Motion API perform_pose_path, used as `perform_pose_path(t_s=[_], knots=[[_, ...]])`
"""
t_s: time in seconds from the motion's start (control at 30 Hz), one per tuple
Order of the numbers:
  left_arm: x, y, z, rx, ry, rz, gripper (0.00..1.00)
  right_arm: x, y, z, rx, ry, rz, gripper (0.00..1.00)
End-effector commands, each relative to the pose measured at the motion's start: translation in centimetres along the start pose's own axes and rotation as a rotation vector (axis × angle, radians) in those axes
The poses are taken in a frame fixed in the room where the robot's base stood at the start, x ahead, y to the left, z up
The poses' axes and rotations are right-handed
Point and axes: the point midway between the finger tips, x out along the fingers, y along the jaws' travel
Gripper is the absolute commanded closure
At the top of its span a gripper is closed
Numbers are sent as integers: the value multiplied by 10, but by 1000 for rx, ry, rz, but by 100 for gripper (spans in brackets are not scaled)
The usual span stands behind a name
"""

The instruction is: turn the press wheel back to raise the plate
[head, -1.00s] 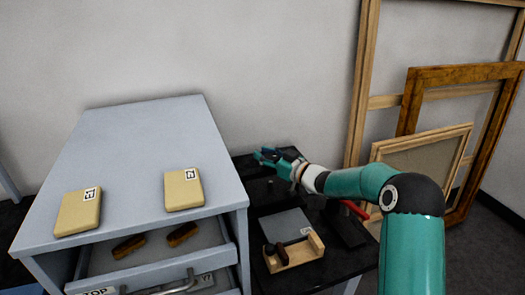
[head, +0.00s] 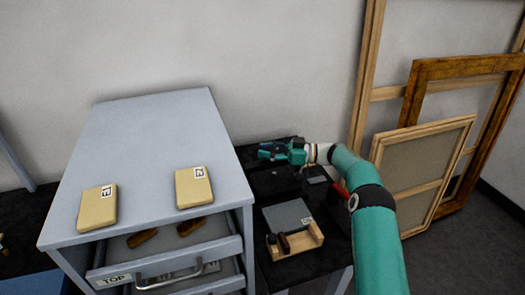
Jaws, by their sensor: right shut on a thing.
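My right gripper (head: 268,152) is at the back of the dark table, over the dark press (head: 275,182). It is shut on what seems to be the press wheel, which is mostly hidden by the fingers and very dark. The press plate and the gap beneath it cannot be made out at this size. My left gripper is not in view.
A grey cabinet (head: 150,140) stands left of the press, with two tan blocks (head: 97,207) (head: 194,187) on top and an open drawer (head: 165,262). In front of the press lie a grey slab (head: 287,214) and a wooden tray (head: 296,240). Wooden frames (head: 420,170) lean at right.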

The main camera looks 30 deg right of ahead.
Motion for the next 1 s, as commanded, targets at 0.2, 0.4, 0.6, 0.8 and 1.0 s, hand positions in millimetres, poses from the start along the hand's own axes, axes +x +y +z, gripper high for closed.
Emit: perform_pose_path(t_s=[0.2,0.4,0.6,0.8,1.0], knots=[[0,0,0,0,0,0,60,-4,2,-1,-6,-1,-9,95],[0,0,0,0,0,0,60,-4,3,-2,-8,0,-10,95],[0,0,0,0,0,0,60,-4,3,-3,-10,0,-8,54],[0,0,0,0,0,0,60,-2,2,-3,-7,1,-13,44],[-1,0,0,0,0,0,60,-2,1,-2,-5,1,-17,44]])
